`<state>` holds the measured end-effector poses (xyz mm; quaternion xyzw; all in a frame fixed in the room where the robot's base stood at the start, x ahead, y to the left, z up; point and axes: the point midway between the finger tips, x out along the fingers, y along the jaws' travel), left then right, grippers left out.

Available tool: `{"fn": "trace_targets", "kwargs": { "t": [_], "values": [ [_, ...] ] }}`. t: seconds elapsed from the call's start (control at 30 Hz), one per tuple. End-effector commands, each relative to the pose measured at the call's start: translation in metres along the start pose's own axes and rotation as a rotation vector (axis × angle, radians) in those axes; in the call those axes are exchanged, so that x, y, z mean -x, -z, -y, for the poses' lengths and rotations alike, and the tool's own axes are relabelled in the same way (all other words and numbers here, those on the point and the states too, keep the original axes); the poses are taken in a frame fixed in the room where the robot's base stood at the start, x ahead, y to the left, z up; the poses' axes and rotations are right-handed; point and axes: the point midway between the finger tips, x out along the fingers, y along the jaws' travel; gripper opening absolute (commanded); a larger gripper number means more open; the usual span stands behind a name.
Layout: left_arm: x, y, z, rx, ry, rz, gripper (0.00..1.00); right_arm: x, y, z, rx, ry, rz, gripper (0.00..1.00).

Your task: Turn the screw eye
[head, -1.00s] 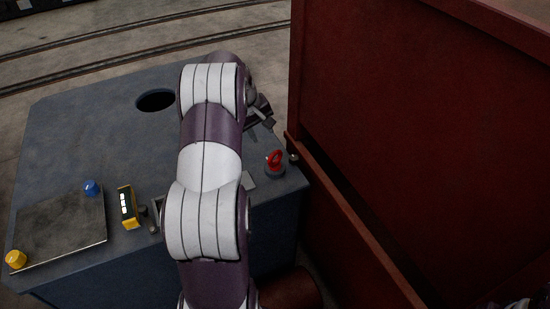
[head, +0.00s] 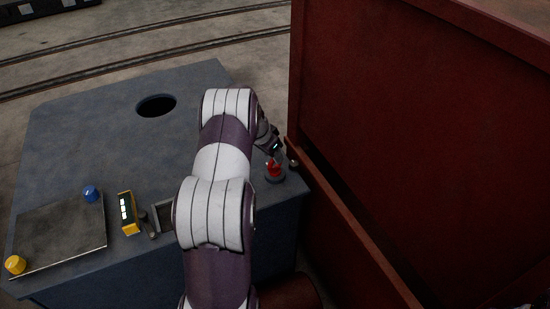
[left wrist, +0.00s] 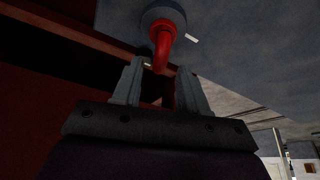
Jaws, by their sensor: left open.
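The red screw eye (head: 275,170) stands on a round grey base at the right corner of the blue-grey bench top. My left gripper (head: 277,154) is right at it, and the gripper's fingers partly cover it in the head view. In the left wrist view the screw eye (left wrist: 163,38) is a red curved piece rising from a round grey base. The two grey fingers of my left gripper (left wrist: 162,70) are apart, with the red end between or just beyond their tips. Contact cannot be told. My right gripper is not in view.
A tall dark red metal wall (head: 420,130) stands close on the right. The bench (head: 90,130) has a round hole (head: 156,105), a metal plate (head: 60,232), a blue knob (head: 91,194), a yellow knob (head: 15,264) and a yellow display box (head: 128,212).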

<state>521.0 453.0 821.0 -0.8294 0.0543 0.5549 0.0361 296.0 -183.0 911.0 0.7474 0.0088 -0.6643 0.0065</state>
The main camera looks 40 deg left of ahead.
Motion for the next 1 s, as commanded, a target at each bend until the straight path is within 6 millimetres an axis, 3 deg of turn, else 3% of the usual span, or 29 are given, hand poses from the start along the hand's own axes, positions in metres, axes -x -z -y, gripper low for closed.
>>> {"fn": "trace_targets", "kwargs": {
  "t": [0.2,0.57,0.63,0.7,0.73,1.0],
  "values": [
    [-0.031,0.000,0.000,0.002,0.000,0.001,0.43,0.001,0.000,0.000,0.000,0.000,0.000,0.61],
    [-0.038,0.000,0.000,0.001,0.001,-0.001,0.43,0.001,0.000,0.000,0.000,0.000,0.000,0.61],
    [-0.038,0.000,0.000,0.002,0.001,-0.001,0.26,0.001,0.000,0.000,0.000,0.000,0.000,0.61],
    [-0.038,0.000,0.000,0.002,0.001,0.000,0.04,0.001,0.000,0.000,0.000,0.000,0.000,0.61],
    [-0.038,0.000,0.000,0.002,0.001,0.000,0.00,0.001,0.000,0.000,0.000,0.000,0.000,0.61],
    [-0.037,0.000,0.000,0.014,0.006,0.000,0.00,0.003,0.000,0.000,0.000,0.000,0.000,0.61]
  ]
}}
